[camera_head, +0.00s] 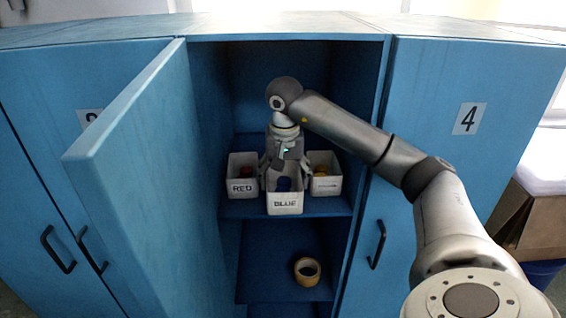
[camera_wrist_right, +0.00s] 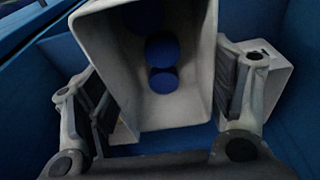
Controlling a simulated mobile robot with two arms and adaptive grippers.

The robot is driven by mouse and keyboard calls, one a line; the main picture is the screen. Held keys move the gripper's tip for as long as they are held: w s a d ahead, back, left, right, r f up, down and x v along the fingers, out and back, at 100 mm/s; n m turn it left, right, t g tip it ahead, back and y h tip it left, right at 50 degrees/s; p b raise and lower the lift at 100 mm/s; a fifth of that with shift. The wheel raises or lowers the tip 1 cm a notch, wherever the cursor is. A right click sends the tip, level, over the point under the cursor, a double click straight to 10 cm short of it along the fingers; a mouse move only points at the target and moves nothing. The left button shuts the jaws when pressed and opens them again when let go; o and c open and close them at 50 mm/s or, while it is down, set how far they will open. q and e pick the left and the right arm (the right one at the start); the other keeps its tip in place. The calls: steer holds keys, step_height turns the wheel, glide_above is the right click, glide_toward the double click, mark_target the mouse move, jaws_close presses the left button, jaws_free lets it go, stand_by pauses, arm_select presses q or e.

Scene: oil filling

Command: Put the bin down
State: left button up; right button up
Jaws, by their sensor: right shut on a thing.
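The white bin labelled BLUE (camera_head: 285,204) is at the front of the upper shelf inside the open locker, between two other bins. In the right wrist view the same bin (camera_wrist_right: 198,100) has blue round things (camera_wrist_right: 163,65) inside. My right gripper (camera_head: 284,170) reaches into the locker from above, with its fingers on both sides of the BLUE bin, shut on it. The fingers also show in the right wrist view (camera_wrist_right: 165,105). I cannot tell whether the bin's underside touches the shelf. My left gripper is not in view.
A bin labelled RED (camera_head: 243,188) stands left and a third white bin (camera_head: 327,182) right on the shelf (camera_head: 335,206). A yellowish ring-shaped object (camera_head: 307,271) lies on the lower shelf. The open door (camera_head: 150,180) stands left; locker 4 (camera_head: 480,90) is closed.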

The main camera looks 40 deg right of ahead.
steer(key=shift+w+d+f+p, duration=0.5)
steer(key=shift+w+d+p, duration=0.2)
steer(key=shift+w+d, duration=0.55)
steer(key=shift+w+d+f+p, duration=0.5)
steer(key=shift+w+d+p, duration=0.2)
steer(key=shift+w+d, duration=0.6)
steer(key=shift+w+d+f+p, duration=0.5)
steer(key=shift+w+d+p, duration=0.2)
steer(key=shift+w+d, duration=0.55)
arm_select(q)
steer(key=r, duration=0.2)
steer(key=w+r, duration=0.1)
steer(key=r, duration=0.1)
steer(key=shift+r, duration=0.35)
arm_select(e)
steer(key=shift+w+a+f, duration=0.2)
steer(key=shift+f, duration=0.1)
steer(key=shift+f, duration=0.1)
steer(key=o, duration=1)
steer(key=shift+o, duration=0.2)
arm_select(q)
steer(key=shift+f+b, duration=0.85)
steer(key=shift+b, duration=0.05)
arm_select(e)
step_height(320, 180, up, 8)
steer(key=shift+s+a+f, duration=0.15)
steer(key=shift+s+a, duration=0.2)
steer(key=shift+s, duration=0.1)
